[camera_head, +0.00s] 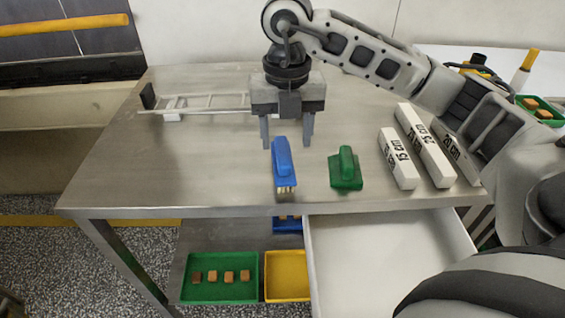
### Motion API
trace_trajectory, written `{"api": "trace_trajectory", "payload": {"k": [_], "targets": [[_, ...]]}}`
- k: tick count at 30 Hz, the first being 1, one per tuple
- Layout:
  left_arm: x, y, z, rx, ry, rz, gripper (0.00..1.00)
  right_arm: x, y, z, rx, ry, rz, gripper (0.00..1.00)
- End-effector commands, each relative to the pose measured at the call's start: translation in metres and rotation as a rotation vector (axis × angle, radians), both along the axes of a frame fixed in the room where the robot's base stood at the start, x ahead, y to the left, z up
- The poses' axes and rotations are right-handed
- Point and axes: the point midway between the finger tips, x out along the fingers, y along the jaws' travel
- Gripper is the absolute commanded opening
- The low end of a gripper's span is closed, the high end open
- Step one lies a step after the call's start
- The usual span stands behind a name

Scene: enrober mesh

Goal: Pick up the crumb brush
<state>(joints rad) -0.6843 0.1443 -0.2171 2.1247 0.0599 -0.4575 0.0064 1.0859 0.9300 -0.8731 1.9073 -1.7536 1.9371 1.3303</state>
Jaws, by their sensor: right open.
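A blue brush (282,158) with pale bristles at its near end lies on the steel table (190,160), near the middle front. A green block-shaped tool (346,170) with a raised handle lies to its right; whether it has bristles is hard to tell. My right gripper (287,146) points down just behind and above the blue brush, with its two fingers apart and nothing between them. Whether the fingers touch the brush or the table is unclear. My left gripper is not in view.
White blocks marked in cm (398,158) lie at the right. A white ladder-like rack (200,102) lies at the back left. An open white drawer (390,250) juts out at the front. A green tray (220,296) and a yellow tray (288,274) sit below. The table's left side is clear.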

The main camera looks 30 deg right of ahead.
Motion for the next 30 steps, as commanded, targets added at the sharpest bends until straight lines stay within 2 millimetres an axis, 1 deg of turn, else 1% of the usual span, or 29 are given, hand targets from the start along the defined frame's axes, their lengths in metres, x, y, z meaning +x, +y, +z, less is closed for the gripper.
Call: {"api": "trace_trajectory", "payload": {"k": [5,10,12,15,18,23,24,26,27,28,29,30], "targets": [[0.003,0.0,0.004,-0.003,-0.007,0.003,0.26,0.0,0.0,-0.01,0.0,0.001,0.0,0.55],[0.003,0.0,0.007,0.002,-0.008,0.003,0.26,0.003,0.004,-0.035,-0.001,0.005,0.001,0.55],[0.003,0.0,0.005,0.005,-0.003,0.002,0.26,0.003,0.004,-0.046,-0.001,0.005,0.0,0.55],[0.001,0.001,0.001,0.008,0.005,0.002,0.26,0.004,0.004,-0.055,-0.001,0.002,0.0,0.55],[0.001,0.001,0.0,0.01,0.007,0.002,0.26,0.004,0.004,-0.058,0.0,0.0,0.0,0.55],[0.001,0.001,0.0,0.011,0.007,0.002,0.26,0.004,0.004,-0.058,0.0,-0.001,0.001,0.55],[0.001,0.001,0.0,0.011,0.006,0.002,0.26,0.004,0.004,-0.058,0.0,-0.001,0.0,0.49],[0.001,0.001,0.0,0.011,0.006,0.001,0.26,0.004,0.004,-0.058,0.0,-0.001,0.0,0.32],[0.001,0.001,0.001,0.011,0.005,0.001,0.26,0.004,0.004,-0.058,0.0,-0.001,0.001,0.21],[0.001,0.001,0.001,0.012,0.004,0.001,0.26,0.004,0.004,-0.058,0.0,-0.001,0.0,0.13],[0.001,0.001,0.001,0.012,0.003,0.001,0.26,0.004,0.004,-0.058,0.0,-0.001,0.001,0.09],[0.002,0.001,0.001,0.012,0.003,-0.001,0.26,0.004,0.004,-0.058,0.0,-0.001,0.001,0.09]]}}
